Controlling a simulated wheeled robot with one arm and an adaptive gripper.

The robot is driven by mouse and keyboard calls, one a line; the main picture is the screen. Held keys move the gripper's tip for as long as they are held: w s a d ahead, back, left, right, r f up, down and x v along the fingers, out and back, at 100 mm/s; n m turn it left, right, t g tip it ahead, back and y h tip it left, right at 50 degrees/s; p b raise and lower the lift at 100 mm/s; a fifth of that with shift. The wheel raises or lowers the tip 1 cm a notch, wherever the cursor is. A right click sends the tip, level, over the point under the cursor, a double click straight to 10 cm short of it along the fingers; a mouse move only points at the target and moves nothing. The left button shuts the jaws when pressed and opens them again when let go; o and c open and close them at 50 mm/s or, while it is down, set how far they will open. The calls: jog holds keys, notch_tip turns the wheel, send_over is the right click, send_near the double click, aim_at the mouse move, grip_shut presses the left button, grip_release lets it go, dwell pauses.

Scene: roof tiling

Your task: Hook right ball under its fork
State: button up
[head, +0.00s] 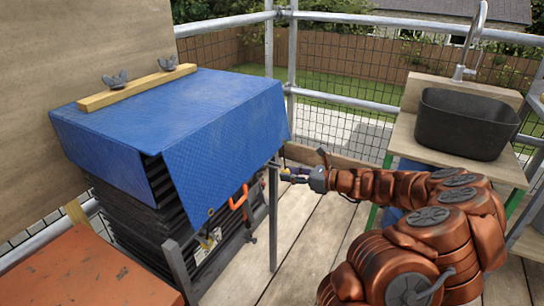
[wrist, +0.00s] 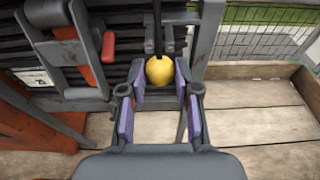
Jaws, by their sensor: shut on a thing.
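A yellow ball (wrist: 159,70) hangs at the end of a black cord (wrist: 158,28) in the wrist view. My gripper (wrist: 160,82) has its purple-padded fingers on either side of the ball, closed on it. In the head view my gripper (head: 290,177) is beside the right front post, below the corner of the blue tarp (head: 200,105); the ball is too small there to make out surely. A grey upright post (wrist: 209,35) stands just right of the ball. I cannot clearly tell the fork's prongs from the grey frame around the ball.
Black stacked tiles (head: 125,215) stand under the tarp, with a wooden batten (head: 138,87) on top. An orange-red lever (wrist: 108,47) is left of the ball. A black basin (head: 465,123) stands on a bench at right. Mesh railing surrounds the plank floor (head: 305,235).

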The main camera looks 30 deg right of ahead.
jog(key=shift+f, duration=1.35)
dwell(0.3)
jog(key=shift+w+a, duration=0.1)
jog(key=shift+a, duration=0.05)
jog(key=shift+r+x, duration=0.2)
jog(key=shift+x, duration=2.05)
jog(key=shift+p, duration=0.45)
jog(key=shift+r, duration=0.1)
jog(key=shift+r+p, duration=0.8)
jog(key=shift+p, duration=0.15)
